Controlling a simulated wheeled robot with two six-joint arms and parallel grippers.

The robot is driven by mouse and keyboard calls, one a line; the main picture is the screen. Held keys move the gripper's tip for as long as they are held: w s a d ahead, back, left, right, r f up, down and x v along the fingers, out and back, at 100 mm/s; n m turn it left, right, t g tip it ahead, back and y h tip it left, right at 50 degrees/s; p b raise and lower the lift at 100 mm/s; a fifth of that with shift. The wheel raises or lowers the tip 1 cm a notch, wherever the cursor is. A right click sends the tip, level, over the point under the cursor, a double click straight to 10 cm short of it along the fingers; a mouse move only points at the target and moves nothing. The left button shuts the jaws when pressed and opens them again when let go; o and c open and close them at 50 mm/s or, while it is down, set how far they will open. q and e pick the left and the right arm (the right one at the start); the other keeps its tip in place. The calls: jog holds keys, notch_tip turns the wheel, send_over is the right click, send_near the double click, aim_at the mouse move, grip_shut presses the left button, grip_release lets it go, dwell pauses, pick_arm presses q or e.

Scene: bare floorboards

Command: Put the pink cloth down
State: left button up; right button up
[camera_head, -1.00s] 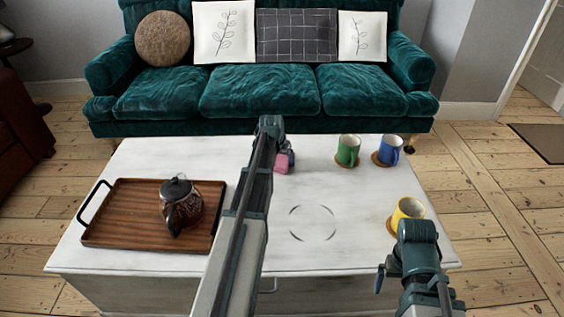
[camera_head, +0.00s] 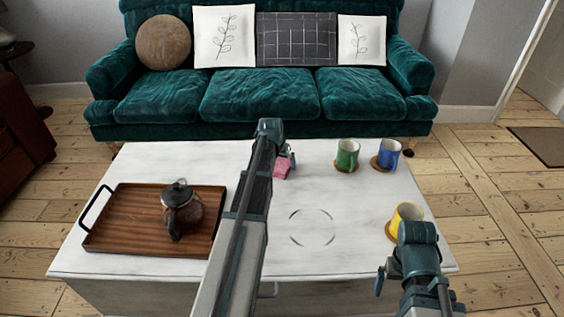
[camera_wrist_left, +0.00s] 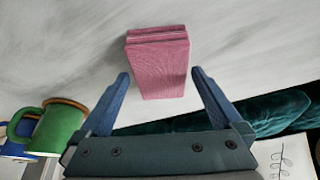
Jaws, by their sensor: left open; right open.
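The pink cloth (camera_head: 282,168) is a folded block lying on the white table (camera_head: 310,190) near its back edge. The left wrist view shows the cloth (camera_wrist_left: 158,62) ahead of and between the two blue fingers. My left gripper (camera_wrist_left: 160,85) is open, with a gap on both sides of the cloth near its end. In the head view my left gripper (camera_head: 288,160) is at the cloth, partly hidden by my own arm. My right gripper (camera_head: 381,280) is open at the table's front right, near the yellow mug; its fingers are mostly hidden.
A green mug (camera_head: 347,153) and a blue mug (camera_head: 388,153) stand on coasters at the back right. A yellow mug (camera_head: 403,214) stands at the right edge. A wooden tray (camera_head: 130,225) with a teapot (camera_head: 181,210) is on the left. The table's middle, with a circle mark, is clear.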

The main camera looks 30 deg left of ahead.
pick_arm(q)
jog(key=p+v, duration=0.9)
jog(key=v, duration=0.1)
jog(key=shift+r, duration=0.3)
jog(key=shift+a+f, duration=0.1)
jog(key=b+x, duration=1.1)
jog(key=x, duration=0.1)
jog(key=shift+s+f+b, duration=0.1)
jog(key=shift+f+b, duration=0.05)
jog(key=shift+b, duration=0.2)
